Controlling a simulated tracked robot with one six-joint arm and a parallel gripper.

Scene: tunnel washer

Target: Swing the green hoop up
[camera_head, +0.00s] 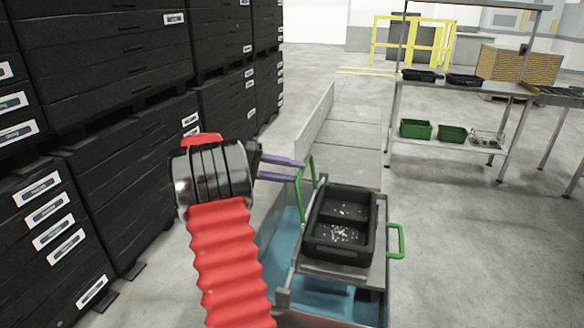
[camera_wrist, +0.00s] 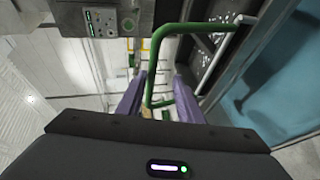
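One green hoop (camera_head: 300,200) stands at the left side of a metal carrier (camera_head: 335,270); it also shows in the wrist view (camera_wrist: 190,28). A second green hoop (camera_head: 401,240) is on the carrier's right side. My gripper (camera_head: 299,170) is at the upper part of the left hoop. In the wrist view its two purple fingers (camera_wrist: 160,76) are apart, with a bar of the hoop showing between them. I cannot tell whether either finger touches the bar. A black two-compartment crate (camera_head: 338,250) with small shiny parts sits on the carrier.
The carrier sits over a trough with blue liquid (camera_head: 320,302). Stacked black crates (camera_head: 100,40) stand close on the left. A metal shelf rack (camera_head: 470,140) with green bins (camera_head: 416,130) stands at the back right. Floor between them is clear.

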